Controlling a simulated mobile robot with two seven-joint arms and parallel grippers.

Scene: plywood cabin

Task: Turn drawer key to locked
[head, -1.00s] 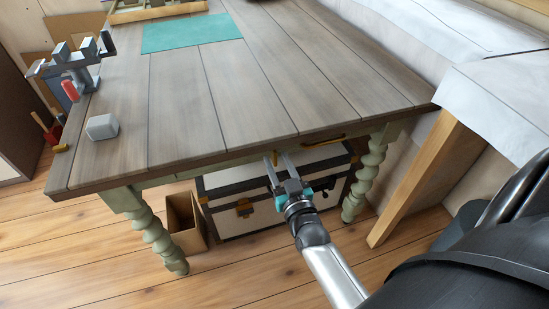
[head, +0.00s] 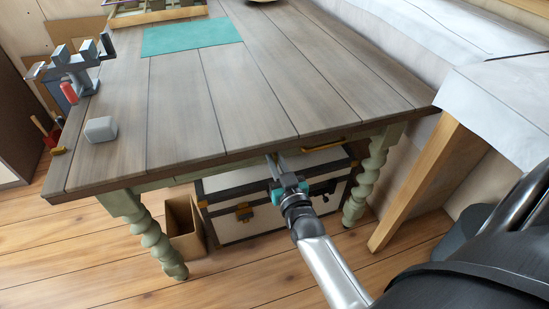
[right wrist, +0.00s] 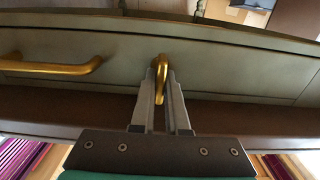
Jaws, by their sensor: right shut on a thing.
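A brass key (right wrist: 162,70) stands out from the green drawer front (right wrist: 225,72) in the right wrist view. Its bow looks roughly upright there. My right gripper (right wrist: 162,82) has its two grey fingers closed on the key, one on each side. In the head view the right gripper (head: 273,160) reaches in just under the table's front edge, and its fingertips and the key are mostly hidden by that edge. A brass drawer handle (right wrist: 50,67) is left of the key in the wrist view. My left gripper is not in view.
The wooden table (head: 220,110) bears a teal mat (head: 190,36), a grey block (head: 101,129) and a grey vise (head: 75,65). A chest (head: 232,221) and an open box (head: 184,225) are underneath. A wooden post (head: 415,183) stands at right.

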